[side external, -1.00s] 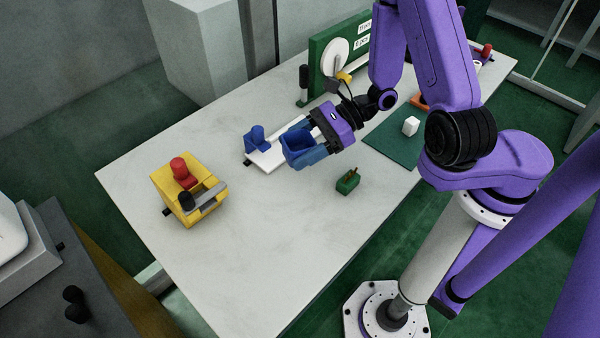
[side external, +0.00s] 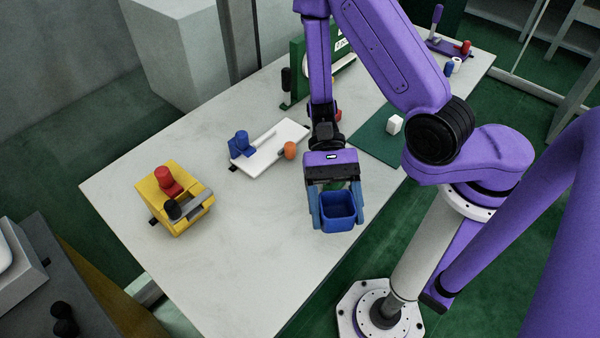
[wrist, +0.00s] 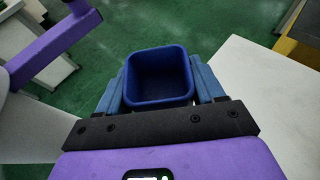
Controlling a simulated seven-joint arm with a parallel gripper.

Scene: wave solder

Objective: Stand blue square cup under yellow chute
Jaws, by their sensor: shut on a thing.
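My gripper (side external: 337,208) is shut on the blue square cup (side external: 339,211), a finger on each of two opposite sides. The cup is held near the table's front edge, its open top facing up and towards the side camera; I see no contents. In the wrist view the cup (wrist: 158,78) sits between the fingers with green floor beyond it. No yellow chute shows clearly now; my arm covers part of the green panel (side external: 298,75) at the back, where a small yellow piece showed earlier.
A white cube (side external: 395,123) rests on a green mat (side external: 368,143).

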